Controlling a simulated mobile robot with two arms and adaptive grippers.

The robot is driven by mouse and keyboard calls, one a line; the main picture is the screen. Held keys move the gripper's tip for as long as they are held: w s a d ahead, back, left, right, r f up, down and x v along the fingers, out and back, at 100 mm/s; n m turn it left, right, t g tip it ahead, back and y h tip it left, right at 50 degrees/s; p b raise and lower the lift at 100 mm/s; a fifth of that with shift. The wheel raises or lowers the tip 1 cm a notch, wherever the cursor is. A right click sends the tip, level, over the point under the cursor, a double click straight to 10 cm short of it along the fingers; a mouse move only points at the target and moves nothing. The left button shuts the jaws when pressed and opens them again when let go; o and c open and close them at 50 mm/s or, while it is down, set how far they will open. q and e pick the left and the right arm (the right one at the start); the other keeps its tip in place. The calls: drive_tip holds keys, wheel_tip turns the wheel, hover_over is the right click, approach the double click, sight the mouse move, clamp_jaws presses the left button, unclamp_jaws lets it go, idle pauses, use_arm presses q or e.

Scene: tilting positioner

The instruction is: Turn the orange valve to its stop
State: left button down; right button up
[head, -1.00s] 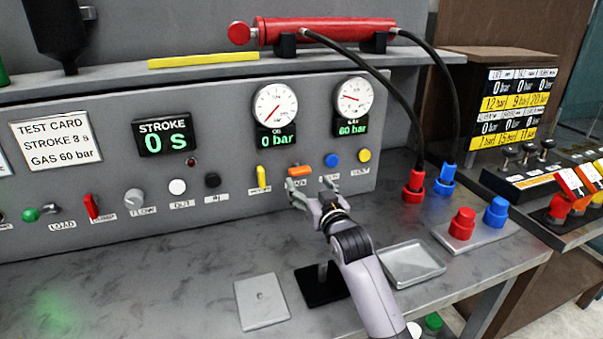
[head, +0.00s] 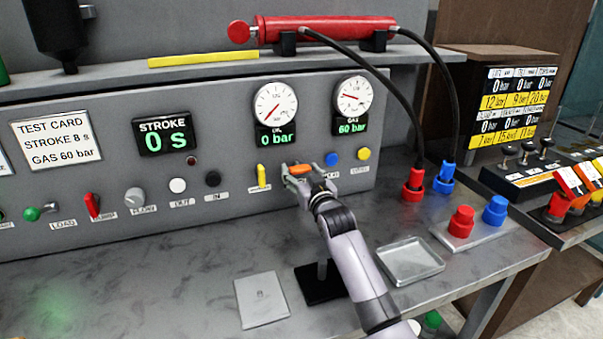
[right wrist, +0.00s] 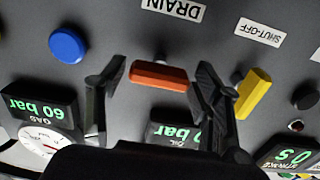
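The orange valve (head: 300,169) is a bar handle on the grey panel, lying about level, under the oil gauge. My right gripper (head: 302,177) is at the panel, right in front of the valve. In the right wrist view the orange valve (right wrist: 159,76) lies between the two spread fingers of the right gripper (right wrist: 152,84), with a gap on either side. The gripper is open. My left gripper is not in view.
A yellow handle (head: 262,176) labelled shut-off stands upright just left of the valve; it is close to one finger in the right wrist view. A blue knob (head: 332,159) and a yellow knob (head: 364,154) are to the right. A metal tray (head: 410,262) lies on the bench below.

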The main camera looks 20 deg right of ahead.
drive_tip(key=c, duration=0.8)
drive_tip(key=shift+c, duration=0.2)
drive_tip(key=shift+n+p, duration=0.55)
drive_tip(key=shift+n, duration=0.55)
drive_tip(key=n+p, duration=0.1)
drive_tip(key=n, duration=0.2)
drive_tip(key=shift+r+n, duration=0.1)
drive_tip(key=shift+n, duration=0.2)
drive_tip(key=n+p, duration=0.1)
drive_tip(key=n, duration=0.5)
drive_tip(key=shift+p, duration=0.35)
drive_tip(key=n+p, duration=0.1)
drive_tip(key=n, duration=0.5)
